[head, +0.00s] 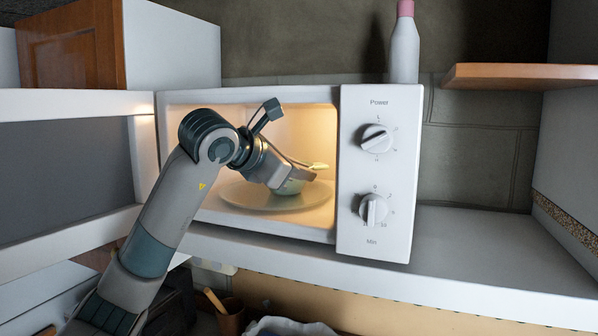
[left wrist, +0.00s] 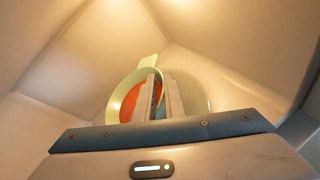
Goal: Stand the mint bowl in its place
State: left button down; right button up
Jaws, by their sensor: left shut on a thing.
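The mint bowl (head: 291,188) is inside the lit microwave (head: 377,225), low over the round turntable plate (head: 243,198). My left gripper (head: 300,174) reaches in through the open front and is shut on the bowl's rim. In the left wrist view, the fingers (left wrist: 160,94) straddle the wall of the bowl (left wrist: 119,98), which has orange-red contents and a pale tab at its rim. The gripper hides much of the bowl in the head view. I cannot tell whether its base touches the plate. My right gripper is not in view.
The microwave door (head: 62,107) stands open to the left. A white bottle with a pink cap (head: 404,50) stands on top of the microwave. The shelf (head: 480,245) right of it is clear. A wooden shelf (head: 520,76) juts out above.

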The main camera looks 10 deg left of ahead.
pick_arm(q)
jog(key=shift+w+d, duration=0.15)
jog(key=shift+d, duration=0.25)
jog(key=shift+f, duration=0.1)
jog(key=c, duration=1.8)
grip_release()
jog(key=shift+a, duration=0.15)
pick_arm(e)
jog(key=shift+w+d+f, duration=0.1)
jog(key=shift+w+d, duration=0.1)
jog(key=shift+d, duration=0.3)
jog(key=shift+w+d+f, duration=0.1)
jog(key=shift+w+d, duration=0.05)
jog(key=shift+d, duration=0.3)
